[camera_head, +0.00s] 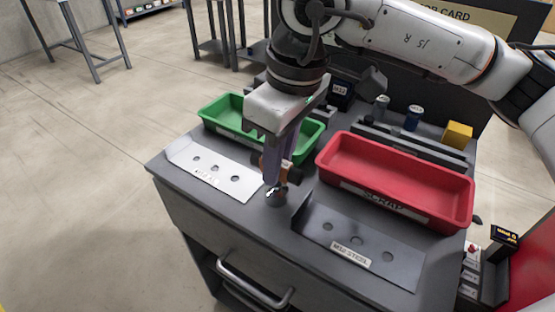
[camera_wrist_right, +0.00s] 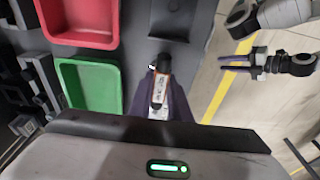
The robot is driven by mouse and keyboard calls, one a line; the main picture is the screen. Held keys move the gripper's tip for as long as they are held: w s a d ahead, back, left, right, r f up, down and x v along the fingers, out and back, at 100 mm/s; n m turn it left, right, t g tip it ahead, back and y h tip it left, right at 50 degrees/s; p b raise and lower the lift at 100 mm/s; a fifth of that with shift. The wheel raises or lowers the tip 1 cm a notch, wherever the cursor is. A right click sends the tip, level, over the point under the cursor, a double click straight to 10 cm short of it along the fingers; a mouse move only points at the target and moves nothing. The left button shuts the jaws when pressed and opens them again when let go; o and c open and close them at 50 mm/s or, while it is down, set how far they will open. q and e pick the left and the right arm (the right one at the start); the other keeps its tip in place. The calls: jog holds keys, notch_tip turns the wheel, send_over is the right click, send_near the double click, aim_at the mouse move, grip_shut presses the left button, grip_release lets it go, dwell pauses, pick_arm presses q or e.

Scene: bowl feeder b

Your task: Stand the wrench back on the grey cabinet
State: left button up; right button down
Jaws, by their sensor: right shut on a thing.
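My right gripper (camera_head: 271,180) points down over the front of the grey cabinet (camera_head: 182,208) in the head view. Its purple fingers are shut on the wrench (camera_head: 283,172), a dark tool with orange parts, mostly hidden by the fingers. In the right wrist view the wrench (camera_wrist_right: 158,88) shows orange and black with a pale label between the fingers (camera_wrist_right: 160,105). Its dark lower end is close to the cabinet top; I cannot tell whether it touches. My left gripper (camera_wrist_right: 240,61) shows in the right wrist view, off the cabinet's side, its fingers apart and empty.
A green bin (camera_head: 222,110) stands behind the gripper and a red bin (camera_head: 400,176) to its right. A white plate with holes (camera_head: 240,172) lies left, a dark holed plate (camera_head: 325,228) right. The bare strip between them is narrow. A yellow block (camera_head: 457,135) stands back right.

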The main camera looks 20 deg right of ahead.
jog(key=c, duration=1.7)
grip_release()
jog(key=shift+f, duration=0.1)
jog(key=shift+o, duration=0.2)
notch_tip(320, 180, up, 12)
jog(key=s+d+p, duration=0.1)
jog(key=p, duration=0.1)
jog(key=shift+s, duration=0.25)
